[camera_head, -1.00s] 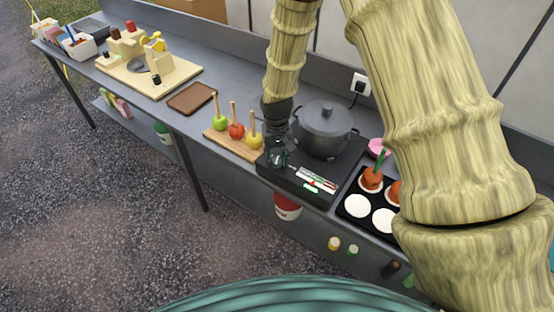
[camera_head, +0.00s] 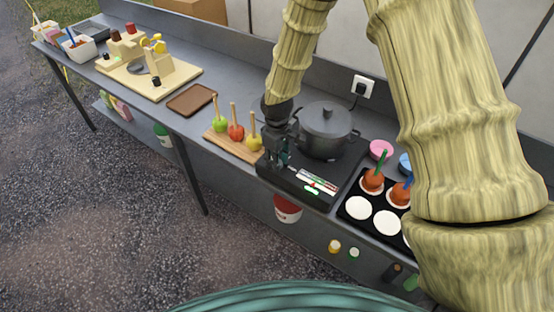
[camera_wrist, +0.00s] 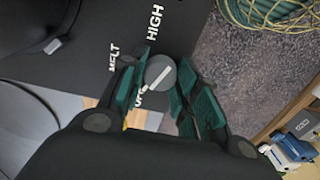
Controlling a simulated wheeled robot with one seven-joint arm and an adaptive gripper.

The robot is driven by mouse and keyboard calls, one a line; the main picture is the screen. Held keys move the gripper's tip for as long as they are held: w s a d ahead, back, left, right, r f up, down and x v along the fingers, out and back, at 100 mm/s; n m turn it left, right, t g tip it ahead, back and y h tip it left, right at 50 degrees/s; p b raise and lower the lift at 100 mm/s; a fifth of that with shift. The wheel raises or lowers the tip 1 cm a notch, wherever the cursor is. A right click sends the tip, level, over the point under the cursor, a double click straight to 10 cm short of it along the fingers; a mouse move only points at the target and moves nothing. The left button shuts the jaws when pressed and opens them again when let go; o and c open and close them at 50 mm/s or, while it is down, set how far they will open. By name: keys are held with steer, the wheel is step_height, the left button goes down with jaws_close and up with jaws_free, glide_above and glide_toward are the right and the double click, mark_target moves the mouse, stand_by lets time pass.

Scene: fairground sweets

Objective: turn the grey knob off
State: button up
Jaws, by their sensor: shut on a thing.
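The grey knob (camera_wrist: 161,72) is round with a white pointer line, and sits on the black hot plate (camera_head: 283,179). In the wrist view my gripper (camera_wrist: 163,75) has one green-padded finger on each side of it, shut on it. The pointer slants down-left, toward a label partly hidden by the left finger, of which only some letters show. The MELT label (camera_wrist: 114,57) and the HIGH label (camera_wrist: 155,22) are readable. In the head view my gripper (camera_head: 279,158) is down at the plate's left front corner and hides the knob.
A lidded grey pot (camera_head: 326,128) stands on the hot plate, close beside my gripper. A wooden board (camera_head: 229,144) with apples on sticks lies to the left. A black tray (camera_head: 376,193) with white rounds and dipped apples is to the right. A brown tray (camera_head: 191,99) lies farther left.

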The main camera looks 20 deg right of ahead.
steer(key=shift+w+r, duration=0.1)
stand_by(0.5)
steer(key=o, duration=0.9)
steer(key=shift+d, duration=0.1)
steer(key=shift+o, duration=0.7)
step_height(320, 180, up, 12)
